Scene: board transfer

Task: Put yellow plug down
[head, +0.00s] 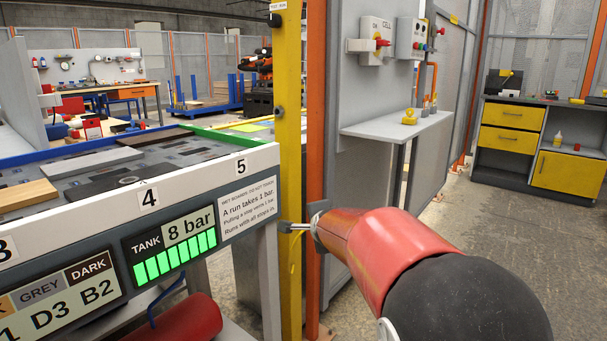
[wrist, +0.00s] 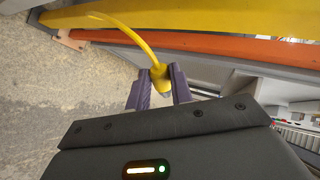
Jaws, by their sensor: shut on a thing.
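The yellow plug (wrist: 160,78) is between the two purple fingers of my gripper (wrist: 160,71) in the wrist view. The fingers are shut on it, and a pale tip shows at its lower end. A yellow cable (wrist: 126,32) curves from the plug up and left towards the yellow post. In the head view my red arm reaches towards the posts; the fingers and plug cannot be made out there.
A yellow post (head: 291,120) and an orange post (head: 315,120) stand close by my arm. A grey wall shelf (head: 385,131) holds a small yellow object (head: 409,117). The board table (head: 215,163) stands at left. A red cylinder (head: 180,318) lies below it. Open floor (head: 500,240) lies at right.

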